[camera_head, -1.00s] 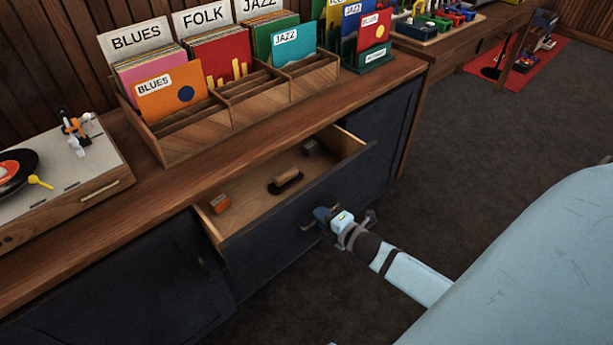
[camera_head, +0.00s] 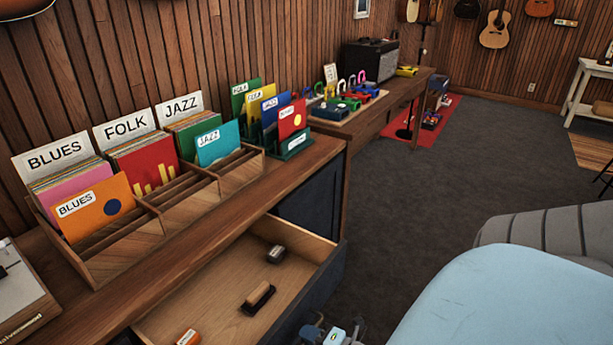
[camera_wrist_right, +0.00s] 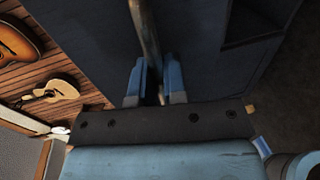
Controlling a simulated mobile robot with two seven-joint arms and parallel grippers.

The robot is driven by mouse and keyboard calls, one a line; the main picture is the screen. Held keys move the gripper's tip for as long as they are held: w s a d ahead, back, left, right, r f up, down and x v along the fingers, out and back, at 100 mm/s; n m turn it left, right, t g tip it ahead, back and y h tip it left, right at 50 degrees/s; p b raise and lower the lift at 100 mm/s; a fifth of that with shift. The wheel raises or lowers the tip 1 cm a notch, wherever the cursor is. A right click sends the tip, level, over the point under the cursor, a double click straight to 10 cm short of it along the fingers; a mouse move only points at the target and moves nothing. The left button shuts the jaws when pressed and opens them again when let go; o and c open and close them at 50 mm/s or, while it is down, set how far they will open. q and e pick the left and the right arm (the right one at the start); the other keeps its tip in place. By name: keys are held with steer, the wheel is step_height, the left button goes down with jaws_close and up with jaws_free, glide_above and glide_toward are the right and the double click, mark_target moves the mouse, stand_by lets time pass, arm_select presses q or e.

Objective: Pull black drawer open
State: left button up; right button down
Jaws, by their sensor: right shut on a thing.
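The black drawer (camera_head: 328,285) stands pulled out from the cabinet, its wooden inside showing in the head view. Its dark front (camera_wrist_right: 85,35) fills much of the right wrist view. My right gripper (camera_wrist_right: 154,82) is shut on the drawer's handle (camera_wrist_right: 145,28), a bar that runs between its blue fingers. In the head view only the top of my right gripper (camera_head: 332,335) shows at the bottom edge. The drawer holds a brush-like block with a wooden top (camera_head: 258,297), a small dark box (camera_head: 276,254) and a small orange item (camera_head: 188,338). My left gripper is out of view.
A wooden record rack (camera_head: 150,232) stands on the cabinet top (camera_head: 215,262), with a green record stand (camera_head: 290,145) beside it. A turntable (camera_head: 22,300) sits at the lower left. Open dark carpet (camera_head: 430,185) lies to the right.

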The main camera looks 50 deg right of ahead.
steer(key=c, duration=1.2)
jaws_free()
steer(key=shift+s, duration=0.1)
arm_select(q)
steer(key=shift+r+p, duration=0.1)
steer(key=shift+p, duration=0.4)
arm_select(e)
steer(key=v, duration=1.3)
steer(key=shift+s, duration=0.25)
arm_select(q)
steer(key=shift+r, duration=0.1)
arm_select(e)
steer(key=shift+d, duration=0.15)
